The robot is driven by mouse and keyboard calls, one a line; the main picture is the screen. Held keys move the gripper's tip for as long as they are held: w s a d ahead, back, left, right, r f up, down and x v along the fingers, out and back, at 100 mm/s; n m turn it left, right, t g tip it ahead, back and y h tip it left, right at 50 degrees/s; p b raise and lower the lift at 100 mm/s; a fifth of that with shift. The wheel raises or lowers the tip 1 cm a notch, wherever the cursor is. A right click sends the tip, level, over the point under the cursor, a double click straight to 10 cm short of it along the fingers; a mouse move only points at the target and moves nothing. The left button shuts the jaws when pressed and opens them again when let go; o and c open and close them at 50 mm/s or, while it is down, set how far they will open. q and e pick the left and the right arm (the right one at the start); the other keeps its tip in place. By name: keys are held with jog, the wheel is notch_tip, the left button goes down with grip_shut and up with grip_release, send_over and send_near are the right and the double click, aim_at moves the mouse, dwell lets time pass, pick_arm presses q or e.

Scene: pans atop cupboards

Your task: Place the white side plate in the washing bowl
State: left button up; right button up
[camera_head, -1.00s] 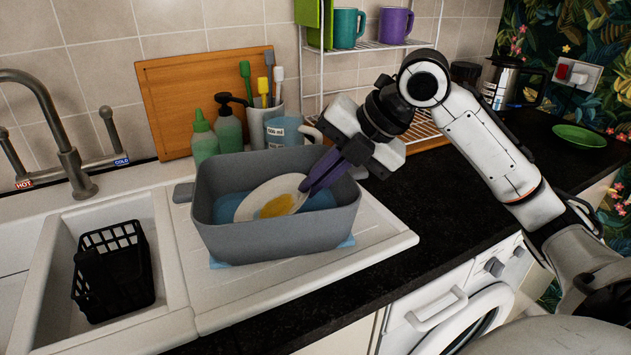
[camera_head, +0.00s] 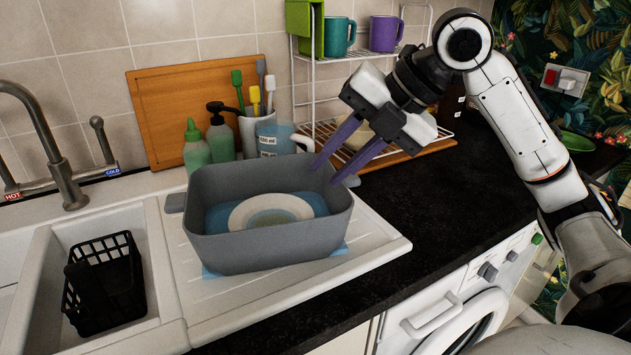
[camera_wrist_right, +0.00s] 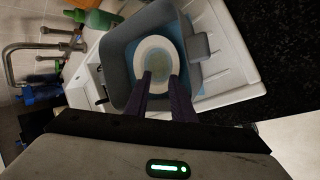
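The white side plate (camera_head: 243,216) lies in the blue water inside the grey washing bowl (camera_head: 262,252), which stands on the white drainer. The plate also shows in the right wrist view (camera_wrist_right: 143,60), inside the bowl (camera_wrist_right: 118,75). My right gripper (camera_head: 325,172) is empty, its two purple fingers apart, above the bowl's right end. In the right wrist view its fingers (camera_wrist_right: 160,78) overlap the plate's lower edge. My left gripper is in neither view.
A black basket (camera_head: 105,285) stands in the sink left of the bowl. Green bottles (camera_head: 222,135), a brush holder and a measuring jug (camera_head: 278,138) stand behind the bowl. A wire rack (camera_head: 345,52) with mugs stands at the back right.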

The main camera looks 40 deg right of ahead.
jog(key=shift+v, duration=2.3)
